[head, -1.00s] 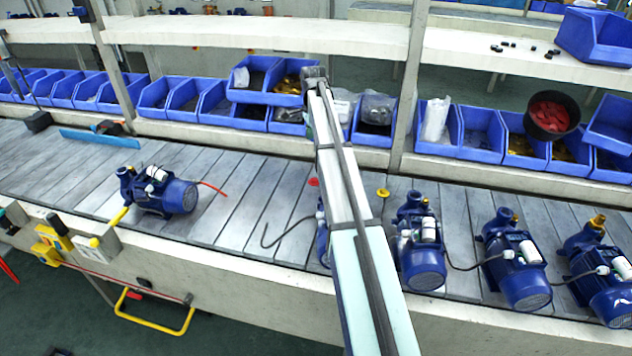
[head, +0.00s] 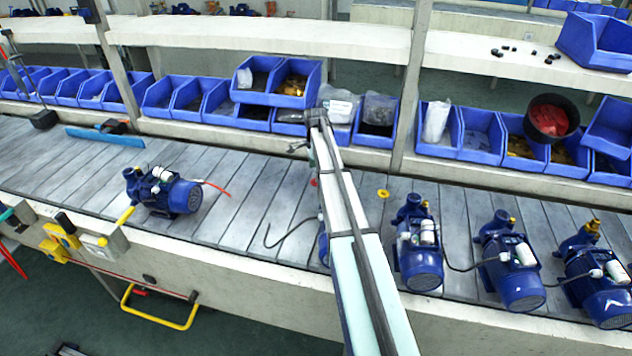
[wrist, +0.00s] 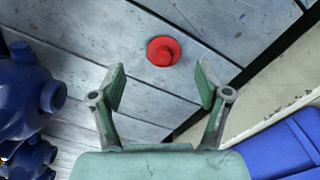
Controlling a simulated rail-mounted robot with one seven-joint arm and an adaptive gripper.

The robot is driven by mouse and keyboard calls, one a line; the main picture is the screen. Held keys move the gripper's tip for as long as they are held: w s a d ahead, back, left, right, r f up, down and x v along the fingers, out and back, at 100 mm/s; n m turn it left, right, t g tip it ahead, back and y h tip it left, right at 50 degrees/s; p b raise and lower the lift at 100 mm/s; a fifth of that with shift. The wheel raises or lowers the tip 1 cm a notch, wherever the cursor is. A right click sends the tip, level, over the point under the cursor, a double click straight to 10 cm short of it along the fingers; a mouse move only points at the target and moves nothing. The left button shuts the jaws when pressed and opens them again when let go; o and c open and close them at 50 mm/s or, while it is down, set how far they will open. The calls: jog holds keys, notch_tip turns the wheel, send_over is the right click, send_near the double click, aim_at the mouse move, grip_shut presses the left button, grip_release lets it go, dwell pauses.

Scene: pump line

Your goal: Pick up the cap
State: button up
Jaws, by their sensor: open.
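A red cap (wrist: 163,50) with a round knob on top lies on the grey slatted conveyor in the wrist view. It also shows in the head view (head: 313,182), partly hidden behind my arm. My gripper (wrist: 161,78) is open and empty, its two fingers spread apart. The cap lies beyond the fingertips in the wrist picture, roughly centred between them, and is not touched. A yellow cap (head: 383,194) lies on the conveyor to the right of my arm in the head view.
Blue pumps stand on the conveyor, one at the left (head: 164,192) and several at the right (head: 417,243). One is mostly hidden behind my arm. Blue bins (head: 246,98) line the conveyor's back edge. Slats around the red cap are clear.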

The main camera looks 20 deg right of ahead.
jog(key=shift+w+d+f+p, duration=0.1)
jog(key=shift+f+p, duration=0.3)
jog(key=shift+f, duration=0.7)
jog(key=shift+w+d+f+p, duration=0.1)
jog(key=shift+f+p, duration=0.3)
jog(key=shift+f, duration=0.65)
jog(key=c, duration=0.8)
